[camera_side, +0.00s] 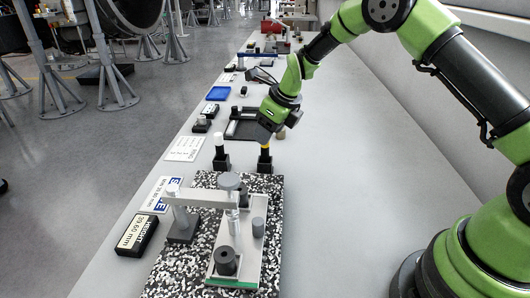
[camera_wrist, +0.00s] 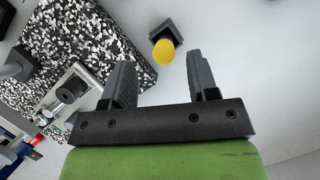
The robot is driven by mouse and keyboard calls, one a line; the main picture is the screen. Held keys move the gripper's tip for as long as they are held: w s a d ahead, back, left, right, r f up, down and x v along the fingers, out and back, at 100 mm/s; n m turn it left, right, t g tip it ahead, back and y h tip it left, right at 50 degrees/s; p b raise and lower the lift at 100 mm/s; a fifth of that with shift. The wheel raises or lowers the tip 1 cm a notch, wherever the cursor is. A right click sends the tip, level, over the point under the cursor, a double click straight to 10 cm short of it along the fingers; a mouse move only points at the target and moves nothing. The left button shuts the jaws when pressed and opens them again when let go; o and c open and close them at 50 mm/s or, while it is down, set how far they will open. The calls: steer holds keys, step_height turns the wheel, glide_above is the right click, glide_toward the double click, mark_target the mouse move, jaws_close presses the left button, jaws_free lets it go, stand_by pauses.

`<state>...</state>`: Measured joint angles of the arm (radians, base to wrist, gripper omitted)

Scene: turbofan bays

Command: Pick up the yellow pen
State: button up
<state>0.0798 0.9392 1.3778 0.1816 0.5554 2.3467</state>
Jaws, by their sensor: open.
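The yellow pen (camera_side: 265,151) stands upright in a small black holder (camera_side: 265,164), with only its yellow upper part showing. In the wrist view, its round yellow end (camera_wrist: 163,53) shows in front of the dark holder (camera_wrist: 168,33). The yellow end appears near the gap between the fingertips, and no contact is visible. The fingertips are hard to make out in the side view.
A white-topped piece in a similar black holder (camera_side: 221,155) stands just left. A speckled granite plate (camera_side: 185,265) with a measuring stand (camera_side: 232,210) lies in front. A black tray (camera_side: 243,116) lies behind. The grey bench on the right is clear.

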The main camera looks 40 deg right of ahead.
mark_target(265, 154)
steer(key=x, duration=0.5)
steer(key=shift+s+d+f, duration=0.1)
steer(key=shift+s+d, duration=0.05)
steer(key=shift+d, duration=0.15)
jaws_close()
